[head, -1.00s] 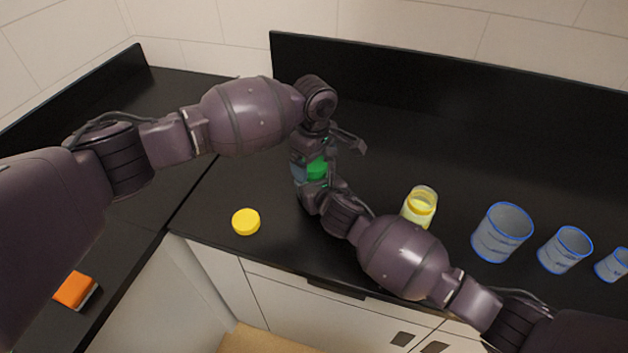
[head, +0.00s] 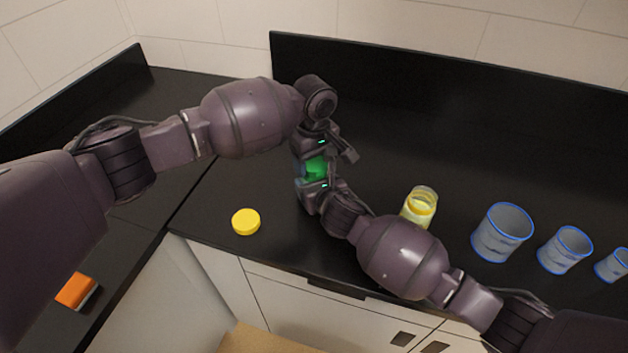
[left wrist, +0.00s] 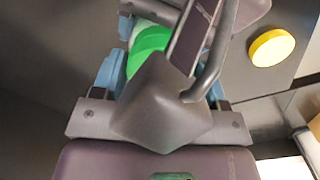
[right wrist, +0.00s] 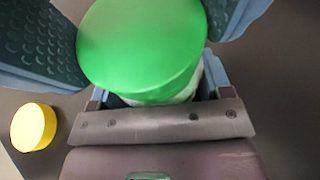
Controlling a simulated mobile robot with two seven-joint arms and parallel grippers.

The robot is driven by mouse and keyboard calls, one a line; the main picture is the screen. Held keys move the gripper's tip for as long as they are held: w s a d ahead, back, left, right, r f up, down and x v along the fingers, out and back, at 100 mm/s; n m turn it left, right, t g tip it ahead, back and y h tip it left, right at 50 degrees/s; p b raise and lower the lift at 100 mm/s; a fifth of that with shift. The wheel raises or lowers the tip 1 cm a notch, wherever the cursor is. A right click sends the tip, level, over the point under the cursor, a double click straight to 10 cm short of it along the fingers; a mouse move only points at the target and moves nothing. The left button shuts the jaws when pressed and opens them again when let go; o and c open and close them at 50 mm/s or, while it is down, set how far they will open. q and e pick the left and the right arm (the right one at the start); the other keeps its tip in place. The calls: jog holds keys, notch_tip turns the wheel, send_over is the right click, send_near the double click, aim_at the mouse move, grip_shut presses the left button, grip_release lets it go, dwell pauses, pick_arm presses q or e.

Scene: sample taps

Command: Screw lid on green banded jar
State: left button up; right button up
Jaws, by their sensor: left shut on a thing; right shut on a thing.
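The green lid (head: 316,169) shows between my two grippers in the head view. It is large in the right wrist view (right wrist: 145,48), with a whitish part of the jar (right wrist: 190,88) just below it. My left gripper (head: 318,158) comes from above and is shut on the lid. It also shows in the left wrist view, its light blue fingers on either side of the green. My right gripper (head: 312,182) comes from below and is shut on the jar. Most of the jar and any band on it are hidden by the grippers.
A yellow lid (head: 246,222) lies on the black counter left of the grippers. A yellow-banded open jar (head: 420,206) and blue-rimmed containers (head: 502,233) stand to the right. An orange block (head: 77,291) lies on the left counter. The counter behind the grippers is clear.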

pick_arm(q)
jog(key=o, duration=1)
jog(key=shift+r, duration=2.3)
notch_tip(320, 180, up, 2)
jog(key=shift+d+r+n, duration=0.1)
jog(key=shift+n, duration=0.9)
jog(key=shift+r+n, duration=0.65)
jog(key=shift+n, duration=0.05)
